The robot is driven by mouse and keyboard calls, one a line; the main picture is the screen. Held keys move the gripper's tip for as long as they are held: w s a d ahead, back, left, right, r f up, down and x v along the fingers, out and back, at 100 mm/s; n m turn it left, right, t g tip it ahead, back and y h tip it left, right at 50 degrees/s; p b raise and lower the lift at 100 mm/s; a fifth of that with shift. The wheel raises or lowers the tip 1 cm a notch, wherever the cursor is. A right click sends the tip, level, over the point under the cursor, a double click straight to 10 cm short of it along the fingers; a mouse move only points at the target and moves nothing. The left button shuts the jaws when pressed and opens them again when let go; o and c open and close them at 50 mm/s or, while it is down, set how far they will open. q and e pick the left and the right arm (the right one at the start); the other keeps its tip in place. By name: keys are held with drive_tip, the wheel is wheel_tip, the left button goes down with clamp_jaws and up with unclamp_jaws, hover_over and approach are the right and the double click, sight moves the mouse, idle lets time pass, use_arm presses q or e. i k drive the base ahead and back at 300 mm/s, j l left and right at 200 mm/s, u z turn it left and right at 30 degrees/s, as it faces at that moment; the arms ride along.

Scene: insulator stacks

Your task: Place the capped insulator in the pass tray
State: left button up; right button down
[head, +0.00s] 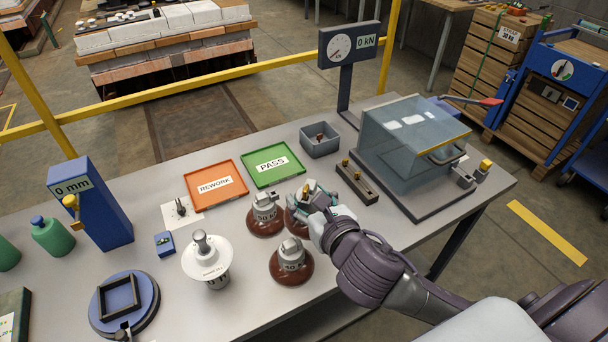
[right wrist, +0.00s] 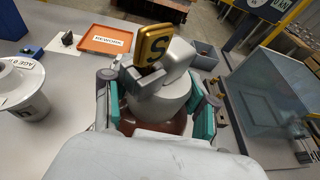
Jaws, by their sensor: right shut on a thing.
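My right gripper (head: 312,203) is shut on an insulator (head: 297,222) with a brown disc and grey metal top. In the right wrist view, the gripper's teal pads (right wrist: 158,110) sit on both sides of the grey top (right wrist: 165,95). A gold piece marked "S" (right wrist: 153,45) stands on this top. The arm partly hides the insulator, and I cannot tell whether it is off the table. The green pass tray (head: 264,180), labelled PASS, lies empty just behind it, to the left. My left gripper is not in view.
Two similar brown insulators (head: 265,220) (head: 291,268) stand close by. A white insulator (head: 208,258) is to the left. The orange rework tray (head: 205,199) is empty beside the pass tray. A grey bin (head: 320,145), a dark block (head: 357,184) and a clear-covered box (head: 410,145) stand right.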

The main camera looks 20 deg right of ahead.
sight(272, 165)
drive_tip(key=k+j+u, duration=0.1)
drive_tip(key=k+u, duration=0.2)
drive_tip(key=k, duration=0.35)
drive_tip(key=i+l+u, duration=0.15)
drive_tip(key=l+u, duration=0.3)
drive_tip(key=i+l+u, duration=0.1)
drive_tip(key=l+u, duration=0.2)
drive_tip(key=u, duration=0.15)
drive_tip(key=l, duration=1)
drive_tip(key=i, duration=0.05)
